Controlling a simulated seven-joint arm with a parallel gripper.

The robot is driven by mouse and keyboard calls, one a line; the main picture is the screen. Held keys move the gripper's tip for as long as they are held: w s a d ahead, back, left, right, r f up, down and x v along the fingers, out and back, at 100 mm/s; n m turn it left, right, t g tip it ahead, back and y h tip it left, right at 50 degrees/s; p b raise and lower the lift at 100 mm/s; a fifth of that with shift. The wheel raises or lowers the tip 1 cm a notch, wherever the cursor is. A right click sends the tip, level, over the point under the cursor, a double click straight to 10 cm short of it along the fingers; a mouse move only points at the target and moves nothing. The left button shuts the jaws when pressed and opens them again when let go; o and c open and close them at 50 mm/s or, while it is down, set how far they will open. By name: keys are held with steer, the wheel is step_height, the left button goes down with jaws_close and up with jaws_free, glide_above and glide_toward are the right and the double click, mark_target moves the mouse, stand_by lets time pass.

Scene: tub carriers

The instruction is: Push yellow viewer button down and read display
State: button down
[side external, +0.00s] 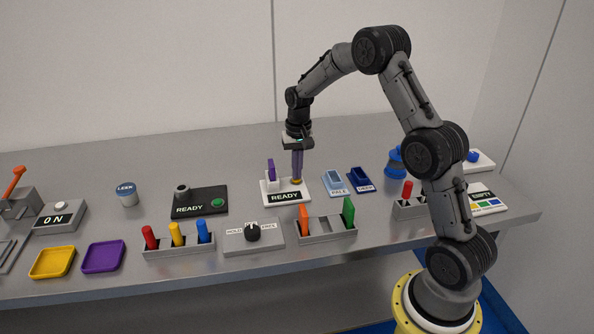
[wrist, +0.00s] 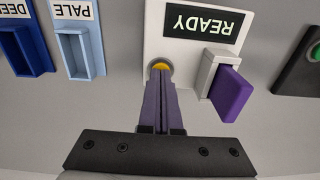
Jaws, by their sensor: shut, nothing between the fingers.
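The viewer is a white box (side external: 311,188) near the middle of the table, with a black display (side external: 285,197) that reads READY. The display also shows upside down in the wrist view (wrist: 203,22). The yellow button (wrist: 160,66) sits in a round grey collar on the viewer, partly hidden by my fingertips. A purple piece (wrist: 231,94) stands in a white holder on the viewer, beside the button. My gripper (side external: 297,180) points down, shut and empty, with its tips at or just above the button. I cannot tell whether they touch it.
A pale blue tray (side external: 335,182) and a dark blue tray (side external: 361,180) lie right of the viewer. A black box with a green button (side external: 217,203) is on its left. In front are a knob box (side external: 253,237) and a rack with orange and green pieces (side external: 327,229).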

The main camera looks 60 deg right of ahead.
steer(key=shift+f, duration=0.1)
steer(key=shift+s+f, duration=0.1)
steer(key=shift+f, duration=1.05)
steer(key=shift+r, duration=0.1)
step_height(320, 180, up, 15)
steer(key=shift+r, duration=0.2)
steer(key=shift+s, duration=0.1)
